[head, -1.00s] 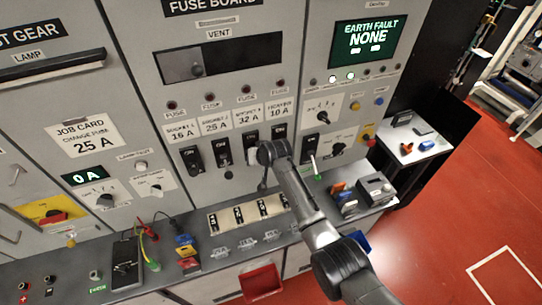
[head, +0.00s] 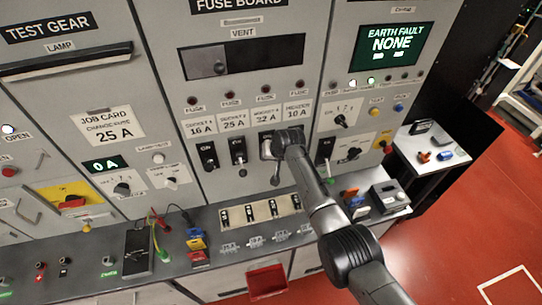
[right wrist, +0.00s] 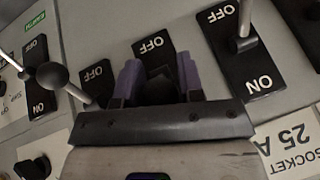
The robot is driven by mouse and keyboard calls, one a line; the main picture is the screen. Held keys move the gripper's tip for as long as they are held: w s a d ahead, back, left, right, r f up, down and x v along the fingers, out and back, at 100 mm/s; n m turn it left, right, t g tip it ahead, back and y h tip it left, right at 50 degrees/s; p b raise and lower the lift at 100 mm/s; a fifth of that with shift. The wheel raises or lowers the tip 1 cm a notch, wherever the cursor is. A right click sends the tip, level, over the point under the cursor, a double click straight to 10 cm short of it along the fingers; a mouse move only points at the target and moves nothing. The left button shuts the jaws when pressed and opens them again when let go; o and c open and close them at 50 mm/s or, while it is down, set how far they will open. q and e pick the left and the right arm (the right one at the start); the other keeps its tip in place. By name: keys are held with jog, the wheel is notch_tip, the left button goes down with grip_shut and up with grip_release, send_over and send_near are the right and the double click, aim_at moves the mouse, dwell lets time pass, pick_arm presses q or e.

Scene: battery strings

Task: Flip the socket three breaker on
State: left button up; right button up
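The fuse board's socket three breaker, labelled 32 A, stands third in the row. In the head view its dark plate (head: 264,147) is mostly hidden by my right gripper (head: 276,165). In the right wrist view, which sees the panel upside down, the OFF mark of this plate (right wrist: 153,46) shows beyond the right gripper (right wrist: 158,82). The two purple fingers stand apart, one at each side of the lower plate. The lever between them cannot be made out, nor whether they touch it. My left gripper is not in view.
The socket two breaker (right wrist: 241,48) is close beside the gripper, its lever toward OFF. On the other side is the 10 A breaker's plate (right wrist: 93,80) with a ball-ended lever. A grey bench (head: 187,264) runs below. The earth fault screen (head: 391,47) reads NONE.

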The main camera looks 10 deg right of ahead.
jog(key=o, duration=0.4)
jog(key=shift+s+d+r, duration=0.1)
jog(key=shift+s+r, duration=0.05)
jog(key=shift+r, duration=0.25)
jog(key=v, duration=1.3)
jog(key=shift+b, duration=0.3)
jog(key=shift+d, duration=0.1)
